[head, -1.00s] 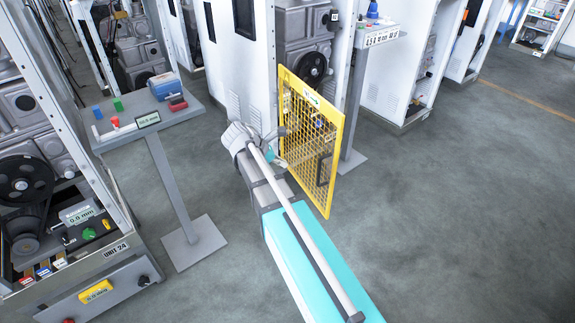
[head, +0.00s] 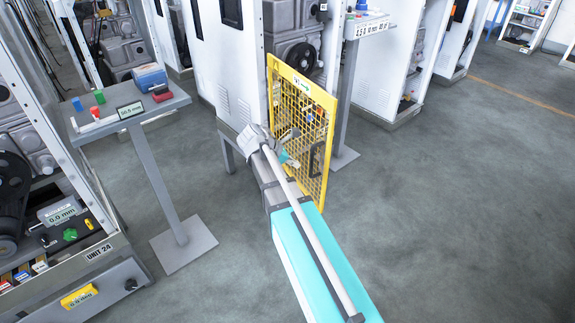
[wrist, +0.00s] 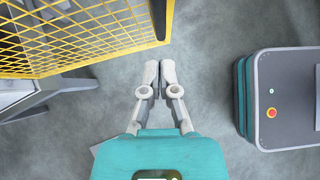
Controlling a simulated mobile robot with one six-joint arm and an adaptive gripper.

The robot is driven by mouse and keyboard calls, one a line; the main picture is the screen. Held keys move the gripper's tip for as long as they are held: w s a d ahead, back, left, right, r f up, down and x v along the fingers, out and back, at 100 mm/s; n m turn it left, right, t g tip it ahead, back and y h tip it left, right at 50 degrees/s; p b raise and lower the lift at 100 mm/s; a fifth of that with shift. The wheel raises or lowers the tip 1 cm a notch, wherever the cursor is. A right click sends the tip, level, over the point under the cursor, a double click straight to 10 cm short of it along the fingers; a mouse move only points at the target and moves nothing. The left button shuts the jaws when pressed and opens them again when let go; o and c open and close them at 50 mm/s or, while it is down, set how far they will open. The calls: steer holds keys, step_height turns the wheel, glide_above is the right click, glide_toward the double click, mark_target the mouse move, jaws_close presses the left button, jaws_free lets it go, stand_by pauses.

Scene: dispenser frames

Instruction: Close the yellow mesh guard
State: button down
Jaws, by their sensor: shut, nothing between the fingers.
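The yellow mesh guard (head: 305,130) stands open, swung out from the front of a white machine cabinet. It carries a black handle (head: 316,160) near its free edge and a small label at its top.
Another post with a labelled panel (head: 366,28) stands behind the guard. The open UNIT 24 cabinet (head: 100,252) is at the lower left. The floor (head: 460,210) at right is clear.

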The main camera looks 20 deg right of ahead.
steer(key=shift+s+d, duration=0.1)
steer(key=shift+d, duration=1.55)
